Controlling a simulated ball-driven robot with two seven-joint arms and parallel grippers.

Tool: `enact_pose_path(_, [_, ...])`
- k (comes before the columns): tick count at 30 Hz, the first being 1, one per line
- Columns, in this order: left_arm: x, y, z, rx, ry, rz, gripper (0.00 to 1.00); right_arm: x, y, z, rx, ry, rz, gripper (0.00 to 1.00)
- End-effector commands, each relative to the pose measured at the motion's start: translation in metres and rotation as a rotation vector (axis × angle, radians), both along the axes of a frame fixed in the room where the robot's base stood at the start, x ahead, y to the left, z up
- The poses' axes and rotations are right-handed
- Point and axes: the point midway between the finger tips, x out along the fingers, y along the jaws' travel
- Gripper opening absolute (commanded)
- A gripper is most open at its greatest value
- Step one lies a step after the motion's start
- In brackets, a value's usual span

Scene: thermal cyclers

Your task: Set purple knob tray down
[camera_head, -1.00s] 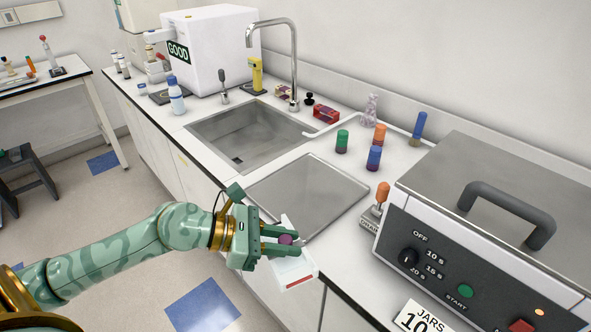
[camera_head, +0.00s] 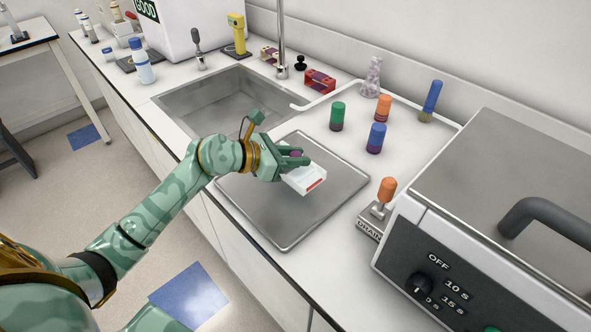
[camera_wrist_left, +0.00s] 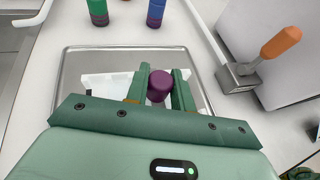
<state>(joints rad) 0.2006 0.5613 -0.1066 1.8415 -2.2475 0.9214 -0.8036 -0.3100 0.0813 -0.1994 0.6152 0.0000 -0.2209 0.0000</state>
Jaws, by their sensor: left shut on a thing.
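The purple knob tray is a small white tray (camera_head: 304,181) with a red mark on its front and a purple knob (camera_wrist_left: 160,85) on top. My left gripper (camera_head: 296,158) is shut on the purple knob, with one finger on each side of it in the left wrist view. The tray is over the square metal plate (camera_head: 270,222) beside the sink. I cannot tell whether the tray touches the plate. My right gripper is not in view.
Green (camera_head: 337,116), blue (camera_head: 376,138) and orange (camera_head: 383,107) capped jars stand behind the plate. An orange-handled drain lever (camera_head: 384,196) and a grey machine (camera_head: 480,220) stand at the right. The sink (camera_head: 215,100) lies at the left. The plate's front part is bare.

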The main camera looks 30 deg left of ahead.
Motion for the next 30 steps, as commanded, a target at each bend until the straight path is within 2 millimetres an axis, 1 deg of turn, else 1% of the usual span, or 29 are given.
enact_pose_path(1, [0.000, 0.000, -0.014, -0.004, 0.004, 0.001, 0.00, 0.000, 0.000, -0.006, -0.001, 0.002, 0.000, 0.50])
enact_pose_path(3, [0.000, 0.000, -0.026, -0.002, 0.003, 0.002, 0.00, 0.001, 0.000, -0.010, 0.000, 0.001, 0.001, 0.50])
enact_pose_path(5, [0.000, 0.000, -0.032, -0.003, 0.002, 0.002, 0.00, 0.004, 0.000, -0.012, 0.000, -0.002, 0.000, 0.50])
enact_pose_path(9, [0.000, 0.000, -0.033, 0.000, -0.001, 0.001, 0.00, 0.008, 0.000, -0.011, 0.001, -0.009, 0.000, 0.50])
enact_pose_path(14, [0.000, 0.000, -0.033, -0.001, -0.001, 0.000, 0.00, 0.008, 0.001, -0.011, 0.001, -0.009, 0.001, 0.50])
enact_pose_path(17, [0.000, 0.000, -0.036, 0.000, 0.000, 0.000, 0.00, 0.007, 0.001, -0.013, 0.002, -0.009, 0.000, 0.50])
enact_pose_path(18, [0.000, 0.000, -0.036, -0.001, 0.001, -0.001, 0.29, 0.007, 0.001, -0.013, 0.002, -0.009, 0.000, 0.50])
enact_pose_path(20, [0.000, 0.000, -0.036, -0.001, 0.001, -0.001, 0.46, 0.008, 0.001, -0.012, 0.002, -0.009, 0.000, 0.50])
enact_pose_path(27, [0.000, 0.000, -0.036, -0.001, 0.001, 0.000, 0.46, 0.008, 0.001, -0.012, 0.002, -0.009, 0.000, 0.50])
enact_pose_path(30, [0.000, 0.000, -0.031, -0.001, -0.001, 0.000, 0.46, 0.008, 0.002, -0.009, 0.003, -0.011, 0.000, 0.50])
